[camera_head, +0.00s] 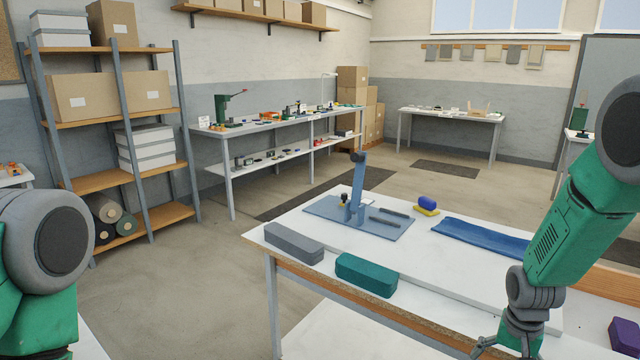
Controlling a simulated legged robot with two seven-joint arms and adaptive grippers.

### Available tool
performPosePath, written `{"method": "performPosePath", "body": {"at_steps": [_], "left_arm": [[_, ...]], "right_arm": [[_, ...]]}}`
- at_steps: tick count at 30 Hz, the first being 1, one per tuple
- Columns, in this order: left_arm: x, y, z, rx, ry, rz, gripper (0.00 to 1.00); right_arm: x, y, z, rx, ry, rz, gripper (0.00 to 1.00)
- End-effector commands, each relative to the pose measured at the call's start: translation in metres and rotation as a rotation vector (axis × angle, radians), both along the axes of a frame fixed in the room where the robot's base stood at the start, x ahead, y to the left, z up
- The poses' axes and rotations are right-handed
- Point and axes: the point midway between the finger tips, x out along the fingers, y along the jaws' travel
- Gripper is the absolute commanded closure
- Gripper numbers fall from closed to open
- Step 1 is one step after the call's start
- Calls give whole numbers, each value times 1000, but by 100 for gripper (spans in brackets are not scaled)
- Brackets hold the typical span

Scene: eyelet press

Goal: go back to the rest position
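My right arm comes in from the right, its green forearm slanting down to the near right part of the white work table (460,285). My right gripper (507,349) is at the bottom edge of the picture, and its fingertips are partly cut off. I cannot tell whether it is open or shut, and I see nothing held in it. At the far left only a grey and green joint of my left arm shows; my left gripper is out of view. A blue eyelet press (356,190) stands upright on its blue base plate on the table.
On the table are a grey case (293,243), a teal case (366,275), a blue and yellow item (427,204), a blue mat (480,239) and a purple block (624,336). Shelving (120,190) stands left; benches line the back. The table's middle is clear.

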Motion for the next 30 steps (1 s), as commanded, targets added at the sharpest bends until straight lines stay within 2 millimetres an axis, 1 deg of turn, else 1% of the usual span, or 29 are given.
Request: {"method": "performPosePath", "body": {"at_steps": [1,2,3,5,6,7,8,9,12,15,17,19,30], "left_arm": [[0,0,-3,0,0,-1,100],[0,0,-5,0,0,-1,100],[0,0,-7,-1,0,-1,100],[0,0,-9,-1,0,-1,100],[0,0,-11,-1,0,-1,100],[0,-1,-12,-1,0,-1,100],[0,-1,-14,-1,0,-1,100],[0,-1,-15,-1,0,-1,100],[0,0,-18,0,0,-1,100],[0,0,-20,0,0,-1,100],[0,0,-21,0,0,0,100],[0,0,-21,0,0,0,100],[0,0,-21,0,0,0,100]], "right_arm": [[-25,14,-27,-3,19,61,5],[-39,22,-41,-5,22,102,5],[-61,34,-59,-7,23,164,5],[-97,53,-83,-11,26,261,5],[-122,65,-96,-10,26,328,5],[-141,73,-104,-9,28,376,5],[-159,81,-110,-8,27,424,5],[-183,91,-116,-5,25,483,5],[-234,111,-122,5,21,614,5],[-268,123,-120,15,13,705,5],[-280,126,-119,21,7,739,5],[-287,128,-117,24,0,760,5],[-288,128,-117,25,0,763,5]]}}
